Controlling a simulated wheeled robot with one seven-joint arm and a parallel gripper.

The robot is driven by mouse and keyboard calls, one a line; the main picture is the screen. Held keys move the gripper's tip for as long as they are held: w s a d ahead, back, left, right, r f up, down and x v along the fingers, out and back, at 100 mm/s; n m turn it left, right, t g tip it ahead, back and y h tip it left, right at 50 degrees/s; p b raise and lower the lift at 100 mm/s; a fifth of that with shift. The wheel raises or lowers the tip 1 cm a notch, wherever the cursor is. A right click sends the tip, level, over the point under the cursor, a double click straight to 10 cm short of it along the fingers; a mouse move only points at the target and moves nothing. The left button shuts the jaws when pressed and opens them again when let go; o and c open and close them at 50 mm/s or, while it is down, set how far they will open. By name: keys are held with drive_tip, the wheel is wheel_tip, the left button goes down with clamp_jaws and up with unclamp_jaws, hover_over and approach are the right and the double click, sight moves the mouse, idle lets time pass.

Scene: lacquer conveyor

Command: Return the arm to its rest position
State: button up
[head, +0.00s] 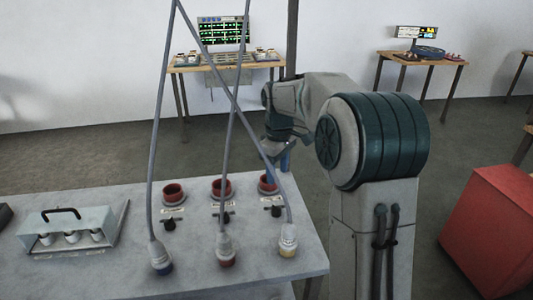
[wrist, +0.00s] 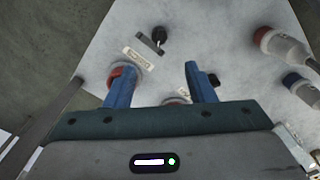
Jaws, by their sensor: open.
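My gripper (head: 285,158) has blue fingers and hangs from my bent arm near the back right corner of the grey table (head: 130,280), by the right red socket (head: 268,183). In the wrist view my gripper (wrist: 160,68) is open, with its two fingers apart. Nothing is held between them; the tabletop shows beyond. A red socket (wrist: 117,71) is partly hidden behind the left finger. My arm hides part of the view behind it in the head view.
Two more red sockets (head: 172,190) (head: 221,187) and a handled box (head: 70,230) are on the table. A red crate (head: 490,235) stands right.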

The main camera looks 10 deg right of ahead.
drive_tip(key=s+m+t+p, duration=0.2)
drive_tip(key=s+m, duration=0.7)
drive_tip(key=s, duration=1.8)
drive_tip(key=shift+s+r+t, duration=0.15)
drive_tip(key=shift+r+t, duration=0.1)
drive_tip(key=shift+t, duration=0.15)
drive_tip(key=shift+d, duration=0.1)
